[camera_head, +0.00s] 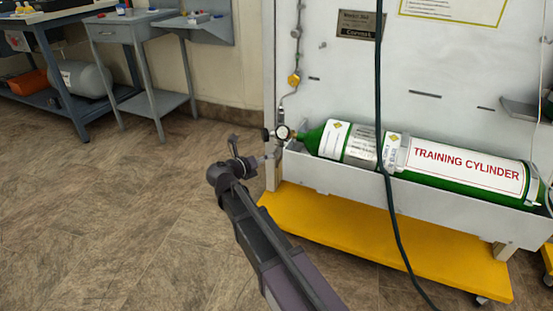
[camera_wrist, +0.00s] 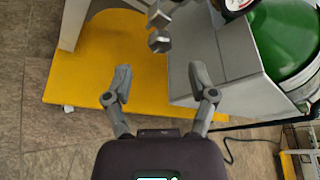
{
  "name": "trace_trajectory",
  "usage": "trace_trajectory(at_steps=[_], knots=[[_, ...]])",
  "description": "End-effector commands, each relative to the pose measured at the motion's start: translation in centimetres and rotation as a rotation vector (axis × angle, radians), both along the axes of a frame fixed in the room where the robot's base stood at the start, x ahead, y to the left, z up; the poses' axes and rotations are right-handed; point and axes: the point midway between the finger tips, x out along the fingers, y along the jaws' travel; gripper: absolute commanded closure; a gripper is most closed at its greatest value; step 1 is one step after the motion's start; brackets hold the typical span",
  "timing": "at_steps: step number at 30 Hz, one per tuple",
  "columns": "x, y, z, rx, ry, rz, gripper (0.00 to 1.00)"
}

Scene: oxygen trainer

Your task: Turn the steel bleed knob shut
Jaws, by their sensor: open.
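The steel bleed knob (camera_wrist: 160,41) is a small faceted grey piece below the regulator fittings at the top middle of the wrist view. My gripper (camera_wrist: 160,74) is open, with one finger on each side of the picture's middle. The knob lies just beyond the fingertips, roughly centred between them, and no contact shows. In the head view my gripper (camera_head: 250,153) is left of and slightly below the round pressure gauge (camera_head: 283,131); the knob is too small there to tell apart. The green training cylinder (camera_head: 465,170) lies on its side, its neck toward the gauge.
A grey trough (camera_head: 330,180) holds the cylinder above a yellow base (camera_head: 380,240). A dark hose (camera_head: 385,180) hangs in front of the cylinder. A grey side table (camera_head: 135,27) and a blue bench (camera_head: 50,50) stand at the back left. The floor left of my arm is clear.

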Motion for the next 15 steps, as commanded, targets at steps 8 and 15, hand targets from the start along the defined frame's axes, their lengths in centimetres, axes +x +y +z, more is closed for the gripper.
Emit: trace_trajectory(at_steps=[8,15], knots=[[3.3,-2.3,-1.4,0.0,0.0,-0.001,0.27],[4.8,-3.4,-1.8,0.0,0.001,-0.001,0.27]])
